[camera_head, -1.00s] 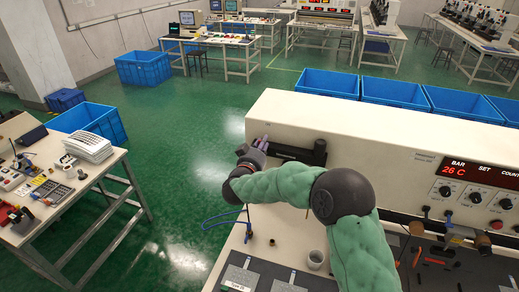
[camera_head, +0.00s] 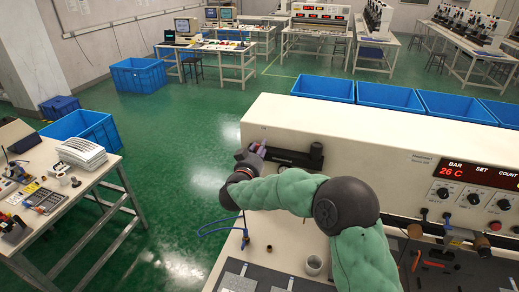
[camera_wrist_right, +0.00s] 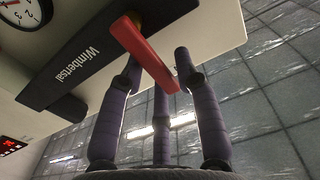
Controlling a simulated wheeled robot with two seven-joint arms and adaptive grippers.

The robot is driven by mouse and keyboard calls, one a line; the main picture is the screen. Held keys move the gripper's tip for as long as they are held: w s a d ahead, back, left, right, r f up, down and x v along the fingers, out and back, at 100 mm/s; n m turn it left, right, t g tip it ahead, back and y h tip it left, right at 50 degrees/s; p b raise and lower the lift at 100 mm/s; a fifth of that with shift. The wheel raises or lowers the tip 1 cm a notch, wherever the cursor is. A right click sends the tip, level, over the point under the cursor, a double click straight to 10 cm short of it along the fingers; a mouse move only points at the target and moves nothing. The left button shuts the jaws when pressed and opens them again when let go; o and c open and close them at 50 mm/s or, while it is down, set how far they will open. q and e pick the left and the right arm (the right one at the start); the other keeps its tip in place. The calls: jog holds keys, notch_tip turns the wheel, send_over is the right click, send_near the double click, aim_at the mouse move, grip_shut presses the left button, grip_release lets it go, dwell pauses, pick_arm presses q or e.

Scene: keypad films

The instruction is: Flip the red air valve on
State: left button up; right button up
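The red air valve lever (camera_wrist_right: 148,52) shows in the right wrist view as a flat red bar slanting out from the black bar (camera_wrist_right: 95,60) marked with white letters. My right gripper (camera_wrist_right: 160,68) has its purple fingers spread on either side of the lever's outer end. A gap shows between the lever and the right-hand finger; whether the left-hand finger touches it I cannot tell. In the head view my right gripper (camera_head: 256,152) is at the left end of the black bar (camera_head: 295,157) on the cream machine, and hides most of the lever. My left gripper is not in view.
The cream machine (camera_head: 360,130) has a red display (camera_head: 450,170) and knobs at right. Below my arm is a bench with a small cup (camera_head: 313,265) and dark mats. A side table (camera_head: 100,180) stands at left. Green floor is clear between them.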

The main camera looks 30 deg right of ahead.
jog(key=v, duration=1.1)
jog(key=shift+s+a, duration=0.25)
jog(key=a+f+n+g+y, duration=0.1)
jog(key=a+f+n+y, duration=0.3)
jog(key=f, duration=1)
jog(key=a+f+n+y, duration=0.2)
jog(key=a+f+y, duration=0.3)
jog(key=f, duration=1)
jog(key=s+a+f+g+y, duration=0.2)
jog(key=s+f, duration=0.2)
jog(key=s+a+f+g+y, duration=0.1)
jog(key=s+f+y, duration=0.1)
jog(key=s+f, duration=0.2)
jog(key=s+a+f+g+y, duration=0.2)
jog(key=s+f, duration=0.2)
jog(key=f, duration=0.2)
jog(key=shift+s+a+f+n+g, duration=0.2)
jog(key=shift+a+f+n+g, duration=0.05)
jog(key=shift+a+n+g, duration=0.05)
jog(key=s+a+f+g+y, duration=0.1)
jog(key=s+a+f+g, duration=0.2)
jog(key=s, duration=0.4)
jog(key=s+a+f+g+y, duration=0.2)
jog(key=s, duration=0.6)
notch_tip(320, 180, down, 15)
jog(key=w+a+n+b, duration=0.1)
jog(key=w+b, duration=0.1)
jog(key=b, duration=1.4)
jog(key=shift+a, duration=0.4)
